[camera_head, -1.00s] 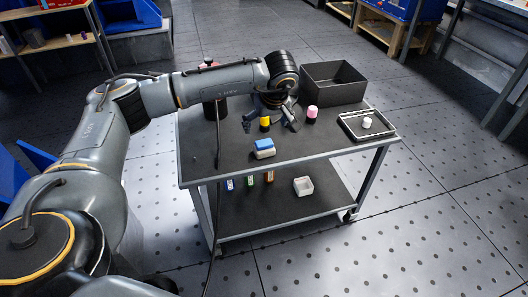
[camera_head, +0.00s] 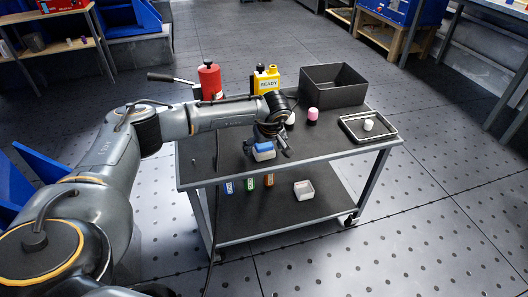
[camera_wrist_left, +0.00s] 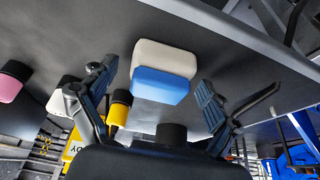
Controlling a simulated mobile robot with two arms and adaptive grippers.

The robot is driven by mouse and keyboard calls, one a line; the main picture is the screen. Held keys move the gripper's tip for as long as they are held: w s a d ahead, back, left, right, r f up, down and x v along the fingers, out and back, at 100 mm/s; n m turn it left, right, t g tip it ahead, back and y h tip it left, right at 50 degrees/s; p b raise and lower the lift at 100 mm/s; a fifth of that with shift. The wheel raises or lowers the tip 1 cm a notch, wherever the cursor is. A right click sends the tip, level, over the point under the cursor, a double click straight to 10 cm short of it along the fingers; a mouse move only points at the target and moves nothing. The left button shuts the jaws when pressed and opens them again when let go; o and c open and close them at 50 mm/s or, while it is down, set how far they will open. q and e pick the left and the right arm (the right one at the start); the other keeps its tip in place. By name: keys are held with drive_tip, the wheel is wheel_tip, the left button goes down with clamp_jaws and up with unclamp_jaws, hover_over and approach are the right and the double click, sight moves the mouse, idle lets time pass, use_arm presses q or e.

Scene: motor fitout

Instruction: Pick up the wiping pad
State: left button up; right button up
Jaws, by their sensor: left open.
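The wiping pad (camera_head: 263,151) is a small block with a blue layer and a white layer, lying on the top of the dark cart (camera_head: 215,172) near its front edge. In the left wrist view the pad (camera_wrist_left: 161,84) shows between the two spread fingers, a little ahead of them, with clear room on both sides. My left gripper (camera_head: 266,147) is open and empty, just above and behind the pad; its fingers also show in the left wrist view (camera_wrist_left: 152,100). I see no contact between fingers and pad. My right gripper is not in view.
A red cylinder with a handle (camera_head: 209,78), a yellow device marked READY (camera_head: 266,82), a black open bin (camera_head: 334,84) and a tray with a white piece (camera_head: 352,134) stand on the cart. A pink-topped piece (camera_head: 313,115) is near the bin. Bottles and a white box (camera_head: 303,190) are on the lower shelf.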

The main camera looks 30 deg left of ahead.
use_arm(q)
drive_tip(key=shift+c, duration=0.4)
drive_tip(key=c, duration=1.1)
drive_tip(key=shift+r, duration=0.2)
drive_tip(key=shift+c, duration=0.3)
